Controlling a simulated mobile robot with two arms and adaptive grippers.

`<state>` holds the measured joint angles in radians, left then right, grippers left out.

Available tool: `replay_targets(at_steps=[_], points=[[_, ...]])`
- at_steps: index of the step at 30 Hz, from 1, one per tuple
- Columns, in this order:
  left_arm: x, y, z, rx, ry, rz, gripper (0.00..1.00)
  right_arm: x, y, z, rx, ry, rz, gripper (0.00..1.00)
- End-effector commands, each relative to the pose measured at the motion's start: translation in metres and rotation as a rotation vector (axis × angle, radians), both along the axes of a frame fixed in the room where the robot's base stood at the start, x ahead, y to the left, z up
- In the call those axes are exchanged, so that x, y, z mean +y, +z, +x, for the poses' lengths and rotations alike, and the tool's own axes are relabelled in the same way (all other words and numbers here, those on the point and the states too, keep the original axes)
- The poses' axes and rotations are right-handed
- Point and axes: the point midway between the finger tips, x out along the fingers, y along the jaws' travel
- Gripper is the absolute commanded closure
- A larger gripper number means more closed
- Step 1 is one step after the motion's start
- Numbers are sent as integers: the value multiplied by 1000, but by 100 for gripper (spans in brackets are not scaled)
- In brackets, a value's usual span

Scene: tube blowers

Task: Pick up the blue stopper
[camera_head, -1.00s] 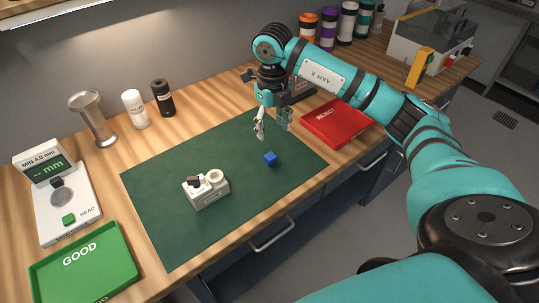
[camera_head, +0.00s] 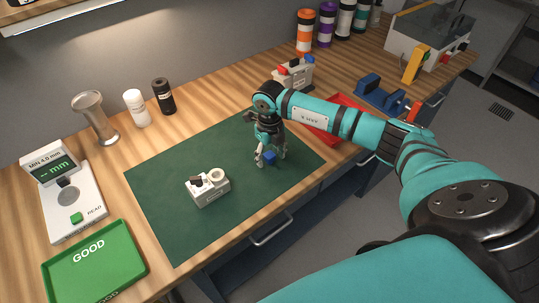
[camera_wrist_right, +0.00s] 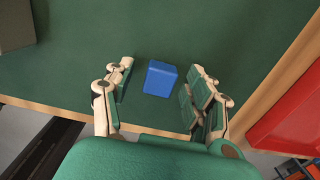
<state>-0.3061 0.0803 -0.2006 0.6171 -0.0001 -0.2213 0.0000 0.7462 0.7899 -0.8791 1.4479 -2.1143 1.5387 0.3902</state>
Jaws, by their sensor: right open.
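The blue stopper (camera_head: 270,158) is a small blue block on the green mat (camera_head: 160,206). My right gripper (camera_head: 271,160) is lowered over it, open, with a finger on either side. In the right wrist view the stopper (camera_wrist_right: 160,78) lies between the two open fingertips of the gripper (camera_wrist_right: 157,80), with a gap on each side, the right one narrower. Nothing is held. My left gripper is not in view.
A white device (camera_head: 208,188) sits on the mat, left of the gripper. The red tray (camera_head: 325,125) is behind the right arm. The green GOOD tray (camera_head: 95,262) and a gauge (camera_head: 72,205) stand at left. Bottles (camera_head: 136,108) stand behind the mat.

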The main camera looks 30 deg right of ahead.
Motion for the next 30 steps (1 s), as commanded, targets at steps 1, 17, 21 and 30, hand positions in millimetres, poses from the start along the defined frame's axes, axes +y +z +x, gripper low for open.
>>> replay_targets(at_steps=[1, 17, 21, 30], points=[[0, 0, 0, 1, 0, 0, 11, 0, 0, 0, 0, 0, 0, 44], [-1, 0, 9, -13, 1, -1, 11, 0, 0, 0, -1, 0, 0, 94], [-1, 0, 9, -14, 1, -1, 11, 0, 1, 0, -1, 0, 0, 94], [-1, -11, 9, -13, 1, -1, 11, 0, 16, 1, -3, 1, -1, 94]])
